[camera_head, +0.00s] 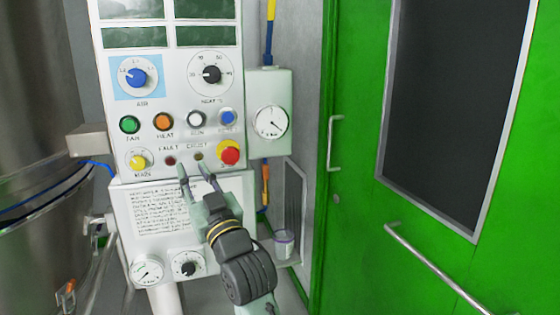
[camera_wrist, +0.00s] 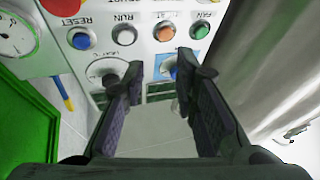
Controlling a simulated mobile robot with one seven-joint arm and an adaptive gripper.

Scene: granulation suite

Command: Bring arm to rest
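My gripper (camera_head: 190,172) is raised in front of the lower part of the white control panel (camera_head: 185,50), near the row with the yellow MAIN knob and the red stop button. In the wrist view its two fingers (camera_wrist: 155,75) are spread well apart with nothing between them, and the panel shows upside down beyond them. My arm reaches up from the bottom of the head view. I cannot tell whether a fingertip touches the panel.
The panel carries a blue knob (camera_head: 134,78), a black knob (camera_head: 211,74), coloured buttons and a red stop button (camera_head: 229,155). A steel vessel (camera_head: 35,170) stands left. A gauge box (camera_head: 270,115) and green door (camera_head: 350,200) are right. A small cup (camera_head: 284,243) sits on a ledge.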

